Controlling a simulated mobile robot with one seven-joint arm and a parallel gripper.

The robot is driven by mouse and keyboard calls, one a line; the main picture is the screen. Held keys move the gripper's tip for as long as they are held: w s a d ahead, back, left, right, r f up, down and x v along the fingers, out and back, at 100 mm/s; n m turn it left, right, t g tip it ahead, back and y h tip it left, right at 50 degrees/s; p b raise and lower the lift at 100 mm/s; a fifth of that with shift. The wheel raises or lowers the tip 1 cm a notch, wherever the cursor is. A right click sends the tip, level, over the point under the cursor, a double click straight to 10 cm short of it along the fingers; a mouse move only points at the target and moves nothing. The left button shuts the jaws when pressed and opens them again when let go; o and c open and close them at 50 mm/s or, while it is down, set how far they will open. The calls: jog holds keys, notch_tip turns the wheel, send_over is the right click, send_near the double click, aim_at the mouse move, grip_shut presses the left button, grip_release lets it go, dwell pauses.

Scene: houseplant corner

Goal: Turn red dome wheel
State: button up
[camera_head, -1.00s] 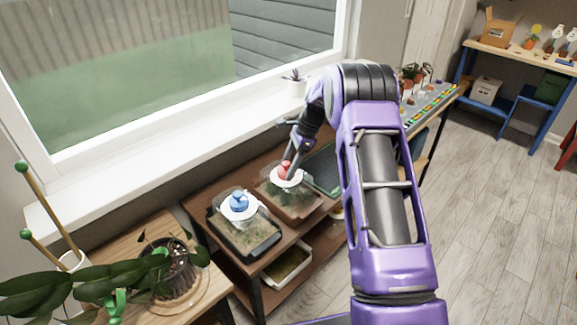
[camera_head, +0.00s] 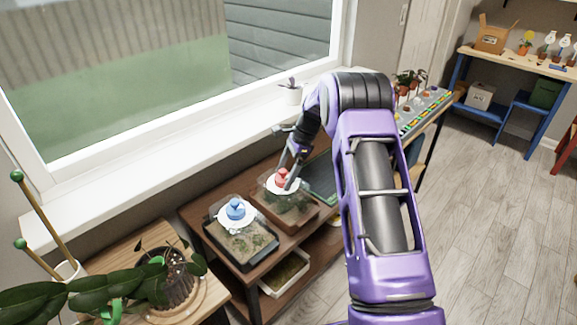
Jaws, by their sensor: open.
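The red dome wheel (camera_head: 282,177) sits on a white disc on top of a clear dome over a brown planted tray (camera_head: 268,208). The tray stands on the brown shelf table below the window. My gripper (camera_head: 287,178) points down at the red wheel, with its fingers beside or around it. The jaws are open. The fingers hide part of the wheel's right side, and I cannot tell whether they touch it.
A second domed tray with a blue wheel (camera_head: 236,209) stands just left. A dark green ridged tray (camera_head: 322,180) lies to the right, partly behind my arm. A leafy plant (camera_head: 50,295) is at the front left. The window sill (camera_head: 190,150) runs behind.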

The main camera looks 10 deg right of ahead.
jog(key=p+v, duration=0.1)
jog(key=v, duration=1.6)
jog(key=shift+r+p, duration=0.15)
jog(key=shift+p, duration=0.15)
jog(key=shift+d, duration=0.1)
